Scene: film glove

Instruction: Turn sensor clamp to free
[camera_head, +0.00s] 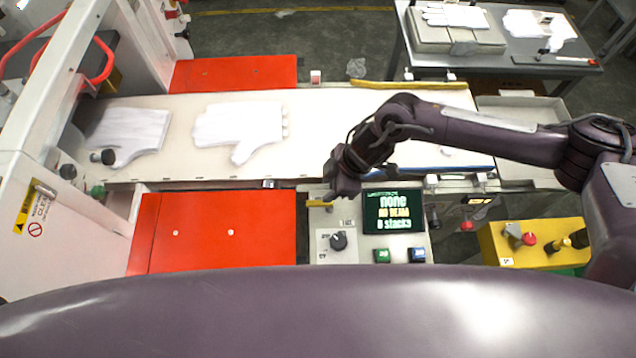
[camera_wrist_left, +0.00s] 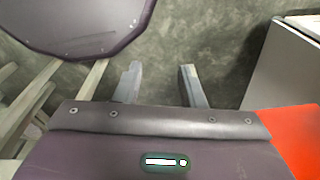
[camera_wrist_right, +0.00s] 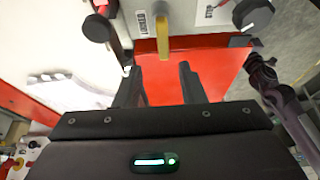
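A yellow lever (camera_head: 319,203), which looks like the sensor clamp's handle, lies at the upper left of the grey control panel. In the right wrist view the lever (camera_wrist_right: 163,30) points down between a "LOCKED" label and another label reading roughly "STOP". My right gripper (camera_head: 338,194) is just to the right of the lever in the head view. In the right wrist view the gripper (camera_wrist_right: 159,78) is open and empty, its fingertips just short of the lever's end. My left gripper (camera_wrist_left: 158,76) is open and empty above the floor, outside the head view.
White gloves (camera_head: 240,126) lie on the belt behind. Red plates (camera_head: 230,228) are left of the panel.

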